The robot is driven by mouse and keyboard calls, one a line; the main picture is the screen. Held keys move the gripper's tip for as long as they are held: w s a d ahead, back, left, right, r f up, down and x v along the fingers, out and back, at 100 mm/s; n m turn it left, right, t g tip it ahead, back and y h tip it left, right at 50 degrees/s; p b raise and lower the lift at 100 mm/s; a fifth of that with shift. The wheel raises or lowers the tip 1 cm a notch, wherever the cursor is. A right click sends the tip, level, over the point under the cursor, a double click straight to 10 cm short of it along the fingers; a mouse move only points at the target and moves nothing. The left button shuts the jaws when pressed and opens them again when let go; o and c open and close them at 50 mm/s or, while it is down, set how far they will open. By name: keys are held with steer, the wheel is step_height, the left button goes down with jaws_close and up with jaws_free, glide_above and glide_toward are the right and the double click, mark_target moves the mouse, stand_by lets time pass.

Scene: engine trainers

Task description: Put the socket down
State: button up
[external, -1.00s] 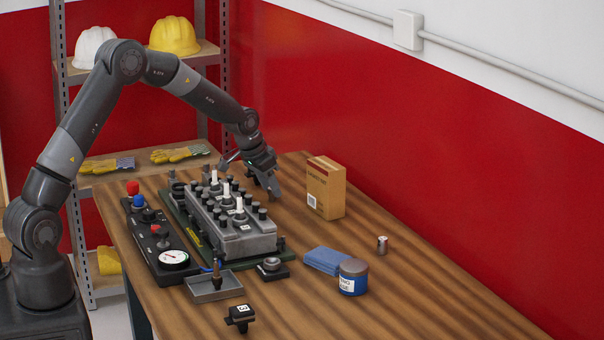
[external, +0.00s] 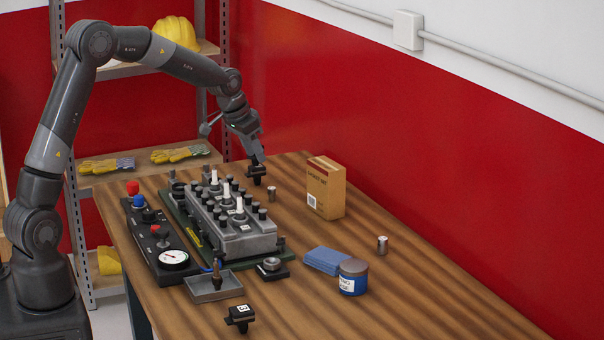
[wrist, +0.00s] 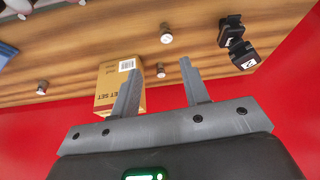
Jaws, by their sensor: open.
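A small metal socket (external: 271,194) stands upright on the table, behind the engine block and left of the cardboard box. It also shows in the wrist view (wrist: 166,33), beyond the fingertips and apart from them. My gripper (external: 258,160) is raised above the far end of the table. A second similar metal piece (external: 382,245) stands at the right, and another (wrist: 160,70) shows near the box in the wrist view.
The engine block (external: 235,225) and control panel (external: 158,240) fill the table's left side. The cardboard box (external: 327,187), blue cloth (external: 327,261) and jar (external: 353,277) are at the right.

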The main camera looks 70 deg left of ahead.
steer(key=s+d+r+m, duration=0.1)
steer(key=s+d+r, duration=0.55)
steer(key=s, duration=0.25)
steer(key=s+d+r, duration=0.6)
steer(key=s+d, duration=0.2)
steer(key=s+d+f, duration=0.1)
steer(key=s+d, duration=0.2)
steer(key=s, duration=0.7)
steer(key=s+d+t, duration=0.1)
steer(key=s+d, duration=0.2)
steer(key=s, duration=0.7)
steer(key=shift+s+d+f+m+h, duration=0.2)
steer(key=shift+d+f+m+h, duration=0.05)
steer(key=shift+f+m+h, duration=0.15)
steer(key=shift+o, duration=0.4)
steer(key=shift+w+r, duration=0.1)
